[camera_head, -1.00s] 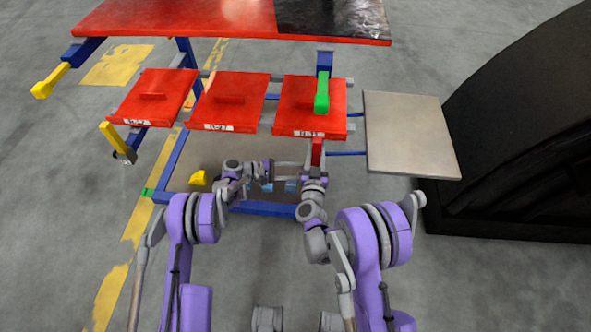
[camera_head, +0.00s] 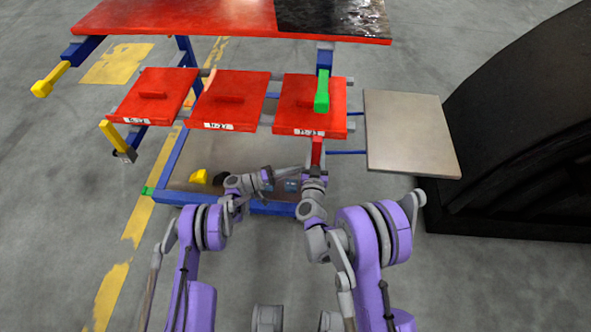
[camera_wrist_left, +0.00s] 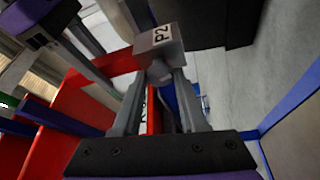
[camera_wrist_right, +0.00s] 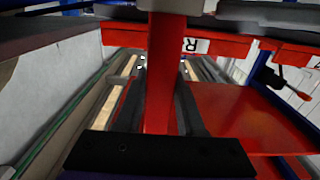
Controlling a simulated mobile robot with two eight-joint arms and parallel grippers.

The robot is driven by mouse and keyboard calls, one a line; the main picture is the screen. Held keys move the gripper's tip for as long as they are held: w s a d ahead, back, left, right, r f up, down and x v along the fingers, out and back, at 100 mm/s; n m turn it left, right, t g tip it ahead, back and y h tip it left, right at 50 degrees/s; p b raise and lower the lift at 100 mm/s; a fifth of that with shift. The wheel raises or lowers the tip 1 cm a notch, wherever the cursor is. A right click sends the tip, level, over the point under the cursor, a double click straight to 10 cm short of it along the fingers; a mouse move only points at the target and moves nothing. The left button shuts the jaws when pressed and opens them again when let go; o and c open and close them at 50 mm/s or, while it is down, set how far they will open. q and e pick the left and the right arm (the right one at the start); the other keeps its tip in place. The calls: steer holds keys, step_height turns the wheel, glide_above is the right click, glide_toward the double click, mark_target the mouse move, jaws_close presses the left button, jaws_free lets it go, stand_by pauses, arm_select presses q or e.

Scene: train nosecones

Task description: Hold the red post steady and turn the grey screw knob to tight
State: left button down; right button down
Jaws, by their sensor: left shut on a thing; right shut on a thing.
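The red post (camera_head: 317,151) hangs below the front edge of the right-hand red tray; in the right wrist view the post (camera_wrist_right: 165,75) runs upright between my fingers. My right gripper (camera_head: 316,168) is shut on it. In the head view my left gripper (camera_head: 301,172) is close beside the right one, and the knob is too small and covered to make out. The knob's tightness cannot be seen.
Red trays (camera_head: 229,101) stand in a row above my grippers, with a green handle (camera_head: 322,92) over the right one. A beige panel (camera_head: 410,134) lies to the right. A blue frame bar (camera_head: 265,208) runs below my left forearm. The floor in front is open.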

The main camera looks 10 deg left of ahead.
arm_select(q)
steer(key=shift+f+m+h, duration=0.1)
steer(key=shift+m+h, duration=0.6)
steer(key=shift+m, duration=1)
steer(key=c, duration=0.5)
jaws_free()
step_height(320, 180, up, 10)
